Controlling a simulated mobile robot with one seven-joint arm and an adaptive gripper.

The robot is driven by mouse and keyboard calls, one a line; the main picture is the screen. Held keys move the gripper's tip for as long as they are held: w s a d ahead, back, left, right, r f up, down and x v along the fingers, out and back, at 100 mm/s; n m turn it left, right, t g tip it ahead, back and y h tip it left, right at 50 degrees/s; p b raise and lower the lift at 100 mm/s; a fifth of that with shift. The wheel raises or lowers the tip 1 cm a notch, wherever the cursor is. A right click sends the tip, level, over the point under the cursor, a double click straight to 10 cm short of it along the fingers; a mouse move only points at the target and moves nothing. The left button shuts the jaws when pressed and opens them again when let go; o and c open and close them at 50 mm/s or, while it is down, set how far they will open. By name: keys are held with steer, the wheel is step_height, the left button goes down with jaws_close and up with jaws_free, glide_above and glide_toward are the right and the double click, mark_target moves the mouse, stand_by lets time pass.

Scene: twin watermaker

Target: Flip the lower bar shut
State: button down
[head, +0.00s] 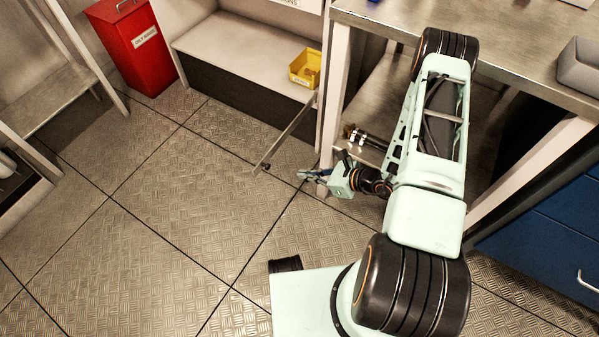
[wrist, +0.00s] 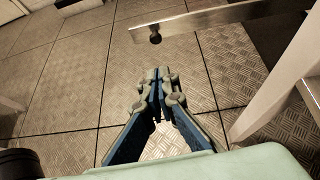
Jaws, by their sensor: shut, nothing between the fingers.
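The lower bar (head: 290,130) is a thin metal bar that sticks out from the shelf's right post over the floor, swung away from the shelf front. In the wrist view the bar (wrist: 215,18) crosses the top, with a dark round knob (wrist: 155,37) under its free end. My gripper (head: 304,175) is shut and empty, to the right of the bar's free end in the head view. In the wrist view my gripper (wrist: 159,74) points at the area just below the knob, with a visible gap between them.
A yellow bin (head: 305,68) sits on the low shelf (head: 240,45) behind the bar. A red box (head: 140,45) stands at the back left. A metal workbench (head: 500,45) and its white legs stand close on the right. The floor to the left is clear.

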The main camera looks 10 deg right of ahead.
steer(key=r+b+x, duration=0.1)
steer(key=b+x, duration=0.1)
steer(key=x, duration=0.9)
steer(key=shift+w+a+r+b, duration=0.25)
steer(key=shift+w+a+b, duration=0.1)
steer(key=shift+a, duration=0.2)
steer(key=shift+w+a, duration=0.1)
steer(key=shift+a, duration=0.1)
